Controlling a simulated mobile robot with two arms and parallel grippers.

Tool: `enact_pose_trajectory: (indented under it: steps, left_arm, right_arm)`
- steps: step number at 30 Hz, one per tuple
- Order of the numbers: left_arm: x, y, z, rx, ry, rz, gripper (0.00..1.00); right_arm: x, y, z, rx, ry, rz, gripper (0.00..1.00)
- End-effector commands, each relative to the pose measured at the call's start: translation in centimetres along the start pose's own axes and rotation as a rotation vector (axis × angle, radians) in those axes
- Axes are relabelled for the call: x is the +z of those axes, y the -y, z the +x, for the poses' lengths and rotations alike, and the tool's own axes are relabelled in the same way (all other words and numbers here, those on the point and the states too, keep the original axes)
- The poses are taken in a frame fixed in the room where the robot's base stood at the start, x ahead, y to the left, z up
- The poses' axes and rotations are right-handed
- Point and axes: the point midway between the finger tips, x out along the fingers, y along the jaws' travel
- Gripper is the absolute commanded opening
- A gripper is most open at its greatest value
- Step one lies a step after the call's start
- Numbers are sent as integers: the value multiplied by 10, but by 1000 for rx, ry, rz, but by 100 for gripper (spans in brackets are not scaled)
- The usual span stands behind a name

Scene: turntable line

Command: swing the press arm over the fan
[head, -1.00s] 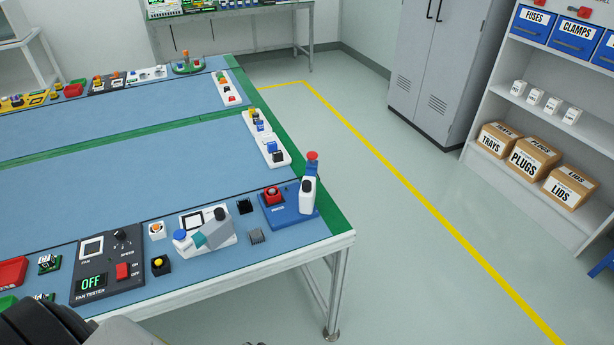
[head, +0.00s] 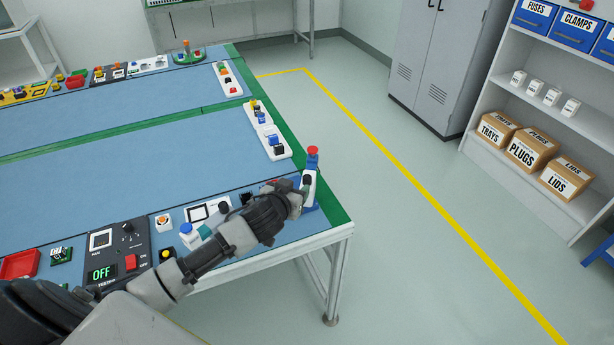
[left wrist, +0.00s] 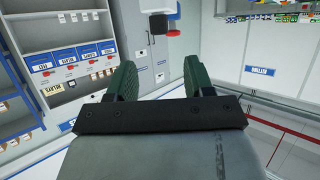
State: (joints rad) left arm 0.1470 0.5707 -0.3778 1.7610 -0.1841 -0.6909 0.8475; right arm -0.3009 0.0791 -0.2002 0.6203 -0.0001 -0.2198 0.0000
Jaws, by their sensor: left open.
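The press stands at the near right corner of the table in the head view. Its blue arm (head: 312,162) with a red knob (head: 313,150) on top points upward beside the white post. My left gripper (head: 302,194) is at the white post, in front of the press base, and hides most of it. I cannot tell whether it touches the post. The left wrist view shows my left gripper (left wrist: 160,65) open, with two green fingers apart and nothing clearly held between them. I cannot make out the fan; my arm covers that area. My right gripper is not in view.
The fan tester (head: 112,255) reads OFF at the table's near left.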

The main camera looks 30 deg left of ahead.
Motion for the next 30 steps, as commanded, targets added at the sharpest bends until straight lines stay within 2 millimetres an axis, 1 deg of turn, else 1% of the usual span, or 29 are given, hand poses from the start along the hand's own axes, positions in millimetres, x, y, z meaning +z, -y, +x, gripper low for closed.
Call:
enact_pose_trajectory:
  steps: [9,15,21,30]
  left_arm:
    - [0,0,54,-1,2,0,52]
    - [1,0,83,-1,3,0,52]
    - [2,-1,97,1,3,1,52]
    - [2,-1,100,1,3,1,52]
  right_arm:
    - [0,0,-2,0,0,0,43]
    - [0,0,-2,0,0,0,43]
    - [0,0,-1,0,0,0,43]
    - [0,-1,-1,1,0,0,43]
